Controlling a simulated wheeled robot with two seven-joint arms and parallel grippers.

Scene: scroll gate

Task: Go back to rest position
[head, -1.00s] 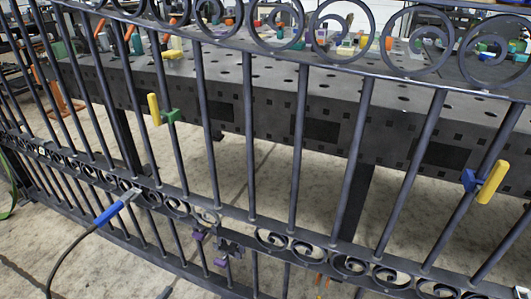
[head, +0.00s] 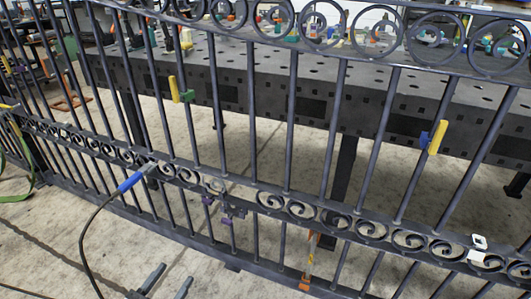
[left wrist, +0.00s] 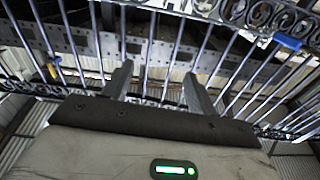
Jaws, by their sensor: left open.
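My left gripper (head: 166,282) shows at the bottom edge of the head view, its two fingers apart and nothing between them. It is in front of the dark metal scroll gate (head: 340,215), below the lower scroll rail, and appears apart from it. In the left wrist view the open fingers (left wrist: 159,88) point toward the gate bars (left wrist: 225,62), with an empty gap between them. My right gripper is not in view.
A blue-handled torch (head: 131,180) with a black cable rests at the lower rail. Yellow clamps (head: 174,89) (head: 438,137), purple clamps (head: 225,208) and an orange clamp (head: 306,283) are on the gate. A perforated steel table (head: 320,85) stands behind it. Concrete floor shows in front.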

